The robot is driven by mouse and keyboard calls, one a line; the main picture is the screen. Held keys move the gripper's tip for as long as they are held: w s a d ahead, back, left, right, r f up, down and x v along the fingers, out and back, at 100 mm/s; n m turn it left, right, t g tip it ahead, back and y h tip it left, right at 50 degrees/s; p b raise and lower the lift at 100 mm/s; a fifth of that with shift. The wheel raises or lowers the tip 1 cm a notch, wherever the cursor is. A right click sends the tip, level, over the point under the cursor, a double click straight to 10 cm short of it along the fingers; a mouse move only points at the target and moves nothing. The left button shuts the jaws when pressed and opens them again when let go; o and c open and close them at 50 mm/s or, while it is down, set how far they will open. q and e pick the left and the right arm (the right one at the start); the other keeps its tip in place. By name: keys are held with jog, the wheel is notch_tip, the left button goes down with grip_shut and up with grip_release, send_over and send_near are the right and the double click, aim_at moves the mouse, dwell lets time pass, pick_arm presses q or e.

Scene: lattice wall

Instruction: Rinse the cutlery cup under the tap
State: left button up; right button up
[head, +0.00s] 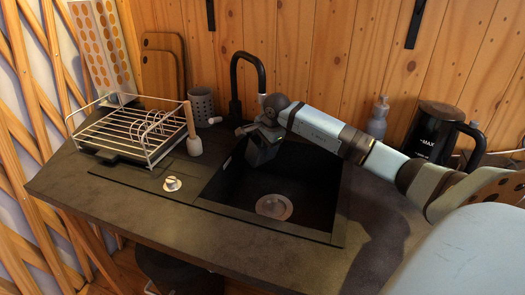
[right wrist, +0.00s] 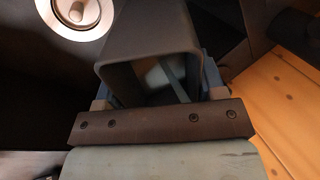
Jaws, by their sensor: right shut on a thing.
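The cutlery cup (head: 263,153) is a dark grey, square-sided cup in the head view, over the back left part of the black sink (head: 310,190). My right gripper (head: 262,133) is shut on it. In the right wrist view the cup (right wrist: 150,30) sits between the fingers, with its rim and hollow inside facing the camera; something pale shows inside. The black tap (head: 236,75) stands behind the sink, its spout end just above my right gripper. I see no running water. My left gripper is not in view.
A black kettle (head: 432,130) and a grey soap bottle (head: 377,120) stand at right. The drain (head: 273,206) is clear.

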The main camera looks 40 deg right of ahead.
jog(key=shift+s, duration=0.1)
jog(key=shift+w+a, duration=0.1)
jog(key=shift+w, duration=0.1)
jog(key=shift+w+a, duration=0.15)
jog(key=shift+w, duration=0.15)
dwell(0.3)
jog(key=shift+s, duration=0.2)
dwell(0.3)
jog(key=shift+s+d, duration=0.25)
jog(key=shift+s, duration=0.05)
